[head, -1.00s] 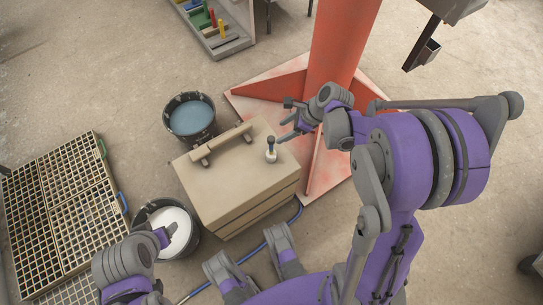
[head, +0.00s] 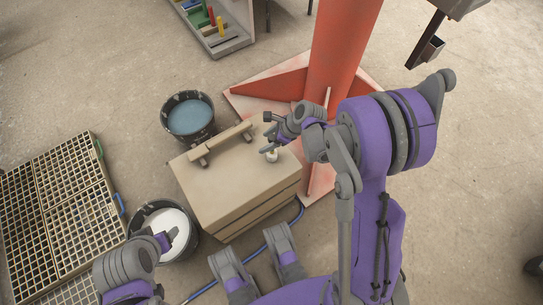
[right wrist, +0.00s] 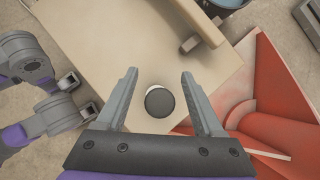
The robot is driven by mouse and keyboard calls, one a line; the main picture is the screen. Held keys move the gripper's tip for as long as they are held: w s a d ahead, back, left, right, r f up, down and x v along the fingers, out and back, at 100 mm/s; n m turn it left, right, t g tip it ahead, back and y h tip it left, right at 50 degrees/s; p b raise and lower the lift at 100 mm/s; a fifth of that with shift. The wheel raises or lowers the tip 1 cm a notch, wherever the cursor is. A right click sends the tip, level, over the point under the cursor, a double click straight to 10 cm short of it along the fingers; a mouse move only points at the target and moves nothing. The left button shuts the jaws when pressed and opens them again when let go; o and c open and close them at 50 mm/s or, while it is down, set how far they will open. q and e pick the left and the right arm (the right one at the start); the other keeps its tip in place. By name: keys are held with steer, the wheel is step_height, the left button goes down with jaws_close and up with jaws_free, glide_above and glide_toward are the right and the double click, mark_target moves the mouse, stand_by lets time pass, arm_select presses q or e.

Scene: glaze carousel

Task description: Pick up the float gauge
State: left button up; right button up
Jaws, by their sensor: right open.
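The float gauge (head: 272,156) is a small upright piece with a white lower part and a dark top, standing on the tan box (head: 225,190) near its far right corner. My right gripper (head: 267,133) is open over it and partly hides it in the head view. In the right wrist view the gauge's round black cap (right wrist: 160,103) shows between the two spread fingers of my right gripper (right wrist: 160,75), with a gap on both sides. My left gripper (head: 167,240) is at the lower left, over the bucket of white liquid; its jaws are too small to judge.
The box has a raised handle (head: 220,143). A bucket of blue liquid (head: 189,116) and a bucket of white liquid (head: 165,222) stand left of it. A red column (head: 338,60) rises behind. Grid racks (head: 60,200) lie at the left. A blue hose (head: 253,253) runs along the floor.

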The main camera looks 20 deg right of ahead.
steer(key=shift+r, duration=0.1)
jaws_close()
stand_by(1.3)
